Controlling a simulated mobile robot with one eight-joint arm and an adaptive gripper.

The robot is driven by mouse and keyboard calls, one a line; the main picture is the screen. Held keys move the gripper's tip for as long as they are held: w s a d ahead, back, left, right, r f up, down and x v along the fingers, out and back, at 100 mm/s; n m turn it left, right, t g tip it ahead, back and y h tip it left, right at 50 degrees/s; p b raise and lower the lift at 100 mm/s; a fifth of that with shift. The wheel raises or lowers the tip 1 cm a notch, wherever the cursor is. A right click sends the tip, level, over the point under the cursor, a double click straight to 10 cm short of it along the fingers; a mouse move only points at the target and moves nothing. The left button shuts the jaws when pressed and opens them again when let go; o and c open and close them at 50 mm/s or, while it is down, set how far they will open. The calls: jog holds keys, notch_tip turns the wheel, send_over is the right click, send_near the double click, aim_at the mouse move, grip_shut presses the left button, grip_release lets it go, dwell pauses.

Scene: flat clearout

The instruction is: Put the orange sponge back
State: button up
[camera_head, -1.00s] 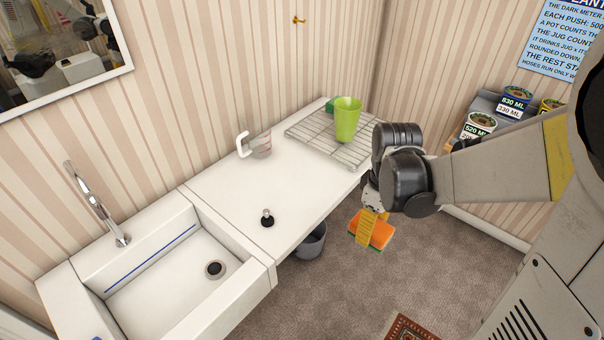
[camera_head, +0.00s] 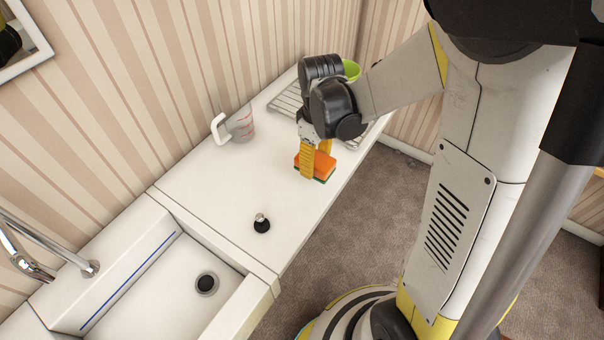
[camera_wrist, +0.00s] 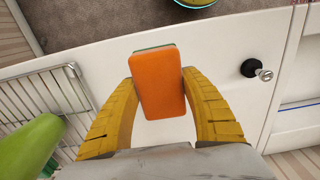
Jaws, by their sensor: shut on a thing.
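The orange sponge (camera_head: 318,166) has a green layer on its underside. My gripper (camera_head: 316,160) is shut on it, with one yellow finger on each side. In the head view the sponge is over the white counter (camera_head: 220,185), near its front edge; I cannot tell whether it touches the surface. In the wrist view the sponge (camera_wrist: 162,82) sits between the two fingers, its orange face towards the camera.
A measuring jug (camera_head: 240,124) stands by the wall. A black stopper (camera_head: 262,224) stands near the sink (camera_head: 150,290). The counter between jug and stopper is clear.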

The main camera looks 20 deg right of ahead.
aim_at(303, 179)
jog(key=shift+w+a+f+b, duration=0.35)
jog(key=shift+w+a+f, duration=0.75)
jog(key=shift+w+a, duration=0.1)
jog(key=shift+w+f+b, duration=0.1)
jog(key=shift+f+b, duration=0.85)
jog(key=shift+f, duration=1)
jog(key=shift+f, duration=0.15)
jog(key=o, duration=1.3)
